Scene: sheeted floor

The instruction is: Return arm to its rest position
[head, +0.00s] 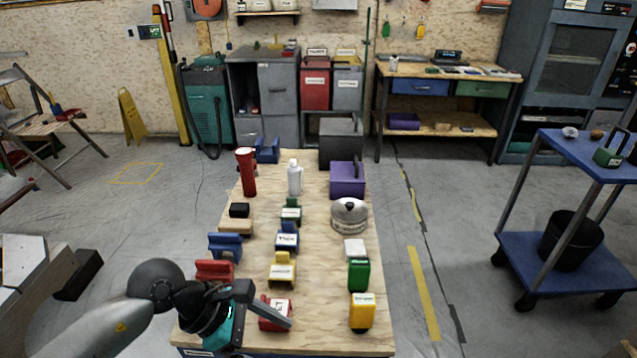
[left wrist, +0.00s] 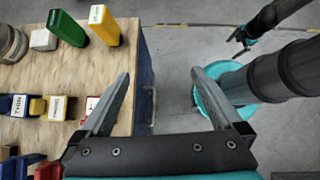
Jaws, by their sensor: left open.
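My left gripper (head: 270,310) is over the near left part of the wooden table (head: 325,285) in the head view, beside a red labelled block that it partly hides. In the left wrist view the left gripper (left wrist: 160,77) has its two fingers spread wide with nothing between them. Its fingers reach past the table edge, over the grey floor. My right arm shows at the upper right of the left wrist view, with what looks like its gripper (left wrist: 240,40) at its end, too small to read. The right gripper is not in the head view.
Several coloured labelled blocks, a yellow block (head: 362,312), a green block (head: 358,274), a kettle-like metal pot (head: 349,215), a white bottle (head: 295,178) and a red cylinder (head: 246,172) crowd the table. A blue cart (head: 545,262) stands right. Floor beside the table is clear.

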